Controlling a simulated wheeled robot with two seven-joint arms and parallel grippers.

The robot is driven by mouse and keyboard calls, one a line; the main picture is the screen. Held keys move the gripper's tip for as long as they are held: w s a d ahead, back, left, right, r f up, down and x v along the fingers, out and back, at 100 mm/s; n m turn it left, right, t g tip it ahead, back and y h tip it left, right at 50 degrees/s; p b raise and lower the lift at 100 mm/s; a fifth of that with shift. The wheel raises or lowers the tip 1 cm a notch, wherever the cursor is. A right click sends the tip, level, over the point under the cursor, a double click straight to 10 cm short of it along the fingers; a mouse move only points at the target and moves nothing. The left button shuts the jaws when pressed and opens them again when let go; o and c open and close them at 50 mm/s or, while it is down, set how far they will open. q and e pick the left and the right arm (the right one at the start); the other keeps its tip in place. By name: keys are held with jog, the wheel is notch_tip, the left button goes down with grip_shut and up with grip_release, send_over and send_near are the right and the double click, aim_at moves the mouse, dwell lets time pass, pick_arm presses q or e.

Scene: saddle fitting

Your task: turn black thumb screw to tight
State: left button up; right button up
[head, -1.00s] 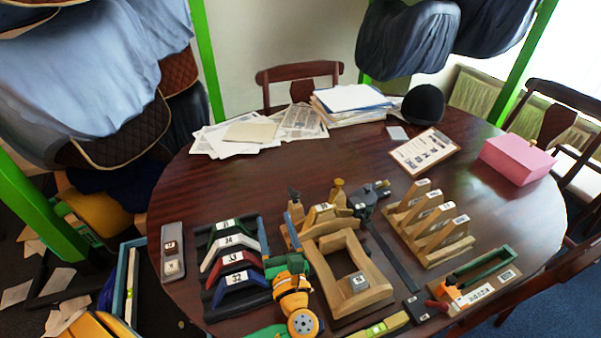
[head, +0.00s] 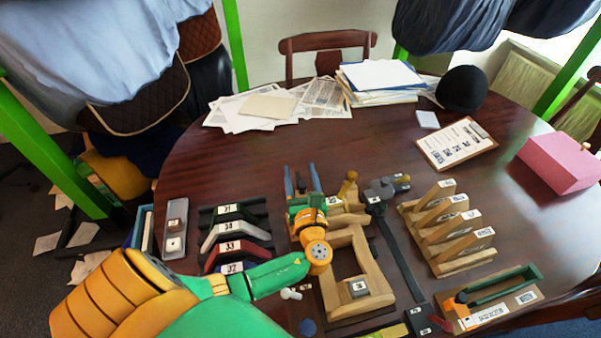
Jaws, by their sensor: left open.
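My left arm comes in from the lower left, and its open gripper (head: 301,181) points to the far side of the table. Its two blue-grey fingers are apart, over the far left end of the wooden fixture (head: 370,262). A small dark shape (head: 301,186) shows between the fingers. It may be the black thumb screw, but it is too small to tell, and so is any contact. My orange wrist hides the near left part of the fixture. My right gripper is out of view.
Numbered arched gauges (head: 226,232) lie left of the fixture. A slotted wooden rack (head: 448,230) and a grey metal tool with a long bar (head: 400,255) lie to its right. A clipboard (head: 455,145), papers and a black helmet (head: 462,89) lie farther back. The table middle behind the fixture is clear.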

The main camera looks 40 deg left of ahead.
pick_arm(q)
jog(key=shift+s+r, duration=0.1)
grip_shut()
